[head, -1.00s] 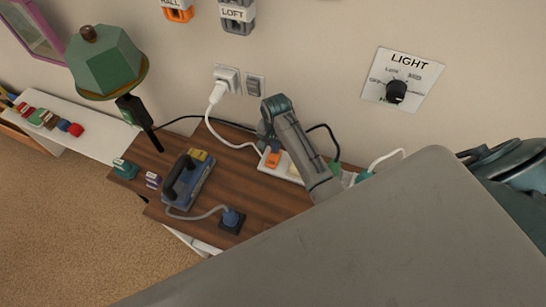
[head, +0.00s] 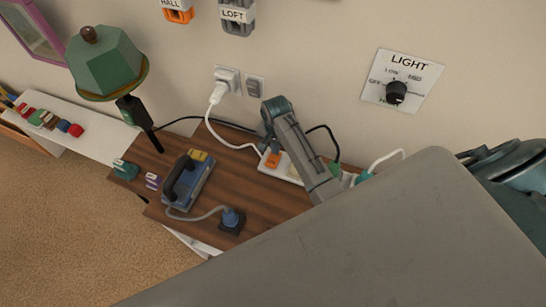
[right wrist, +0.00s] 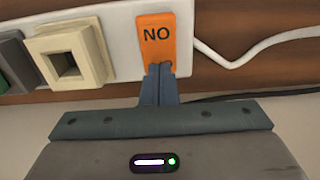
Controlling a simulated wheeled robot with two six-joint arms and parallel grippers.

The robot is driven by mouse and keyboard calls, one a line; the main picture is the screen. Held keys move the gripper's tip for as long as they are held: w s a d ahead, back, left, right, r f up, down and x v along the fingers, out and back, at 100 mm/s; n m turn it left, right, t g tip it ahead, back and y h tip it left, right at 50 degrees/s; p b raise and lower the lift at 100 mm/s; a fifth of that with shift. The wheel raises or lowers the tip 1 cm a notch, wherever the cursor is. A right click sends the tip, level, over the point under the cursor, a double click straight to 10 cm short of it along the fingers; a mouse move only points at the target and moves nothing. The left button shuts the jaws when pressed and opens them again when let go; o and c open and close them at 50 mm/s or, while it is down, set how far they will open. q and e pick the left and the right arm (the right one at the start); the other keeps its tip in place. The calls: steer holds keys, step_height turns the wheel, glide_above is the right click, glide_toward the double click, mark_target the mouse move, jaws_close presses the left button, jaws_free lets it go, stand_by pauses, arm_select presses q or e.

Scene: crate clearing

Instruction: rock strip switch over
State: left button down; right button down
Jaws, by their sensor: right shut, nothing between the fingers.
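A white power strip (head: 293,174) lies along the back of the brown wooden table by the wall, partly hidden by my arm. Its orange rocker switch (head: 273,160) shows at the strip's left end. In the right wrist view the orange switch (right wrist: 156,40) carries letters reading "NO" and sits beside a cream socket (right wrist: 68,62). My right gripper (head: 266,145) is shut and empty. In the wrist view its fingertips (right wrist: 158,70) overlap the lower edge of the switch; whether they touch it, I cannot tell. My left gripper is not in view.
A blue device with a black handle (head: 181,180) and a plug on a dark block (head: 232,220) stand on the table (head: 262,200). A green lamp (head: 105,62) stands left. A white cord runs from the wall socket (head: 227,78) to the strip. A LIGHT dial (head: 397,90) is on the wall.

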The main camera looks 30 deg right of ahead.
steer(key=shift+r+p, duration=0.45)
steer(key=shift+r, duration=2.7)
